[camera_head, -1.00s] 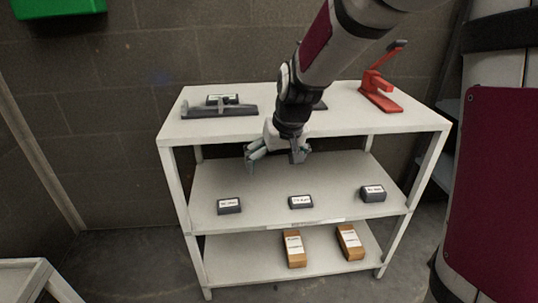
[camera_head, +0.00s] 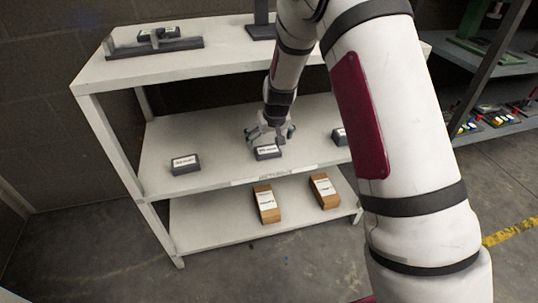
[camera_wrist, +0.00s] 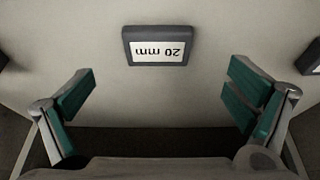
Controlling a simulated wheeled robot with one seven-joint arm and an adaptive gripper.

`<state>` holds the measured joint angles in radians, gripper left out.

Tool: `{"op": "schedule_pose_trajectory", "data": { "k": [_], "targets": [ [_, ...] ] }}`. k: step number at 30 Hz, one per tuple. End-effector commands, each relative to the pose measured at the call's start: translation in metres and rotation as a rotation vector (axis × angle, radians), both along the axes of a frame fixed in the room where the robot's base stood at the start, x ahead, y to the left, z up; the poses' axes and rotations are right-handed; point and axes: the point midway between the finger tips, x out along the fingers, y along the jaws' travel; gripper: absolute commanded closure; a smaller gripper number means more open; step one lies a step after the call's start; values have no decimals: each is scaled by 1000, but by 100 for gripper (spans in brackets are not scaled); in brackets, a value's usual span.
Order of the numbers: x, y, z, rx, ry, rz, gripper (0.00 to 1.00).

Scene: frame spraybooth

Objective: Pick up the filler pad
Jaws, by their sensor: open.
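Dark grey blocks with white labels, which look like the pads, stand on the middle shelf. The middle pad (camera_head: 268,153) reads "20 mm", upside down, in the wrist view (camera_wrist: 158,46). The left pad (camera_head: 185,164) stands apart from it, and the right pad (camera_head: 339,136) is partly hidden by my arm. My gripper (camera_head: 272,134) is open and empty, just above and behind the middle pad in the head view. In the wrist view its green-padded fingers (camera_wrist: 166,98) are spread wide, and the pad lies beyond them, centred between the two sides, not visibly touched.
The white shelf unit's top board (camera_head: 215,60) is above the middle shelf and carries a grey fixture (camera_head: 155,45). Two brown boxes (camera_head: 266,204) (camera_head: 324,190) lie on the lowest shelf. The middle shelf is bare between the pads. Another rack (camera_head: 490,65) stands at right.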

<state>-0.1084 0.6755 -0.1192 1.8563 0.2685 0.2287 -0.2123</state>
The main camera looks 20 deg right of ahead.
Motion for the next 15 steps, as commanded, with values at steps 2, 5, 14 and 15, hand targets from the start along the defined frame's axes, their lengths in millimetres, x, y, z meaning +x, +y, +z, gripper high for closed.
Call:
{"op": "schedule_pose_trajectory", "data": {
  "k": [2,5,14,15],
  "targets": [
    [4,0,-12,0,1,0,2],
    [7,0,-17,0,-1,1,2],
    [14,-4,-39,0,0,-1,2],
    [15,-5,-44,0,0,-1,2]
  ]
}}
